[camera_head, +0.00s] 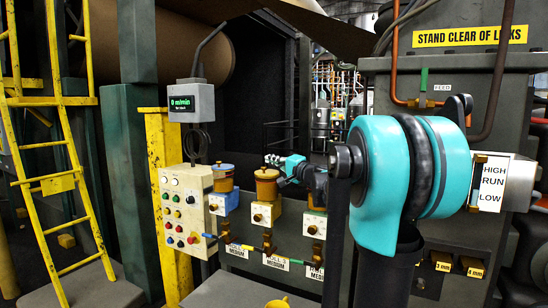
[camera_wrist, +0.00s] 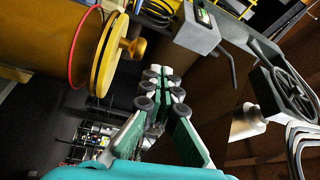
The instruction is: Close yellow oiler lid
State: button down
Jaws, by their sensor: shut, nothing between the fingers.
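The yellow oiler (camera_head: 265,213) is the middle one of the row in the head view, with an amber cup and a lid (camera_head: 266,172) on top. In the wrist view the amber cup (camera_wrist: 50,35) lies sideways at upper left, with a red ring, a dark band and the round lid (camera_wrist: 108,56) with its knob. I cannot tell whether the lid sits fully down. My gripper (camera_head: 274,160) is shut and empty, close to the lid at its upper right in the head view. Its fingertips (camera_wrist: 160,76) meet in the wrist view, apart from the knob.
A blue oiler (camera_head: 223,202) stands to the left and another oiler (camera_head: 314,222) to the right, partly behind my arm. A button panel (camera_head: 185,210) and a display box (camera_head: 190,102) are at the left. A yellow ladder (camera_head: 60,170) stands farther left.

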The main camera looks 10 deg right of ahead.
aim_at(270, 175)
jog(key=shift+s+a+f+n+y, duration=0.15)
jog(key=shift+s+f+n+y, duration=0.15)
jog(key=shift+n, duration=0.3)
jog(key=shift+s+a+f+n+y, duration=0.1)
jog(key=shift+f+n+y, duration=0.1)
jog(key=shift+f+n, duration=0.3)
jog(key=shift+s+a+f, duration=0.15)
jog(key=shift+s+f, duration=0.1)
jog(key=shift+f, duration=0.1)
jog(key=shift+s+f, duration=0.1)
jog(key=v, duration=1.2)
jog(key=s+a+f+n+g+h, duration=0.1)
jog(key=s+a+f+n+g, duration=0.2)
jog(key=f, duration=0.5)
jog(key=s+a+f+g+h, duration=0.1)
jog(key=s+a+f+g, duration=0.1)
jog(key=s+a+f, duration=0.45)
jog(key=s+a+f+n+g+h, duration=0.1)
jog(key=s+f+n+g, duration=0.15)
jog(key=f, duration=0.65)
jog(key=s+d+f+n+g+h, duration=0.2)
jog(key=s+d+f+g+h, duration=0.2)
jog(key=s+f, duration=1)
jog(key=d+f+h, duration=0.1)
jog(key=d+h, duration=0.2)
jog(key=d, duration=0.1)
jog(key=shift+h, duration=0.4)
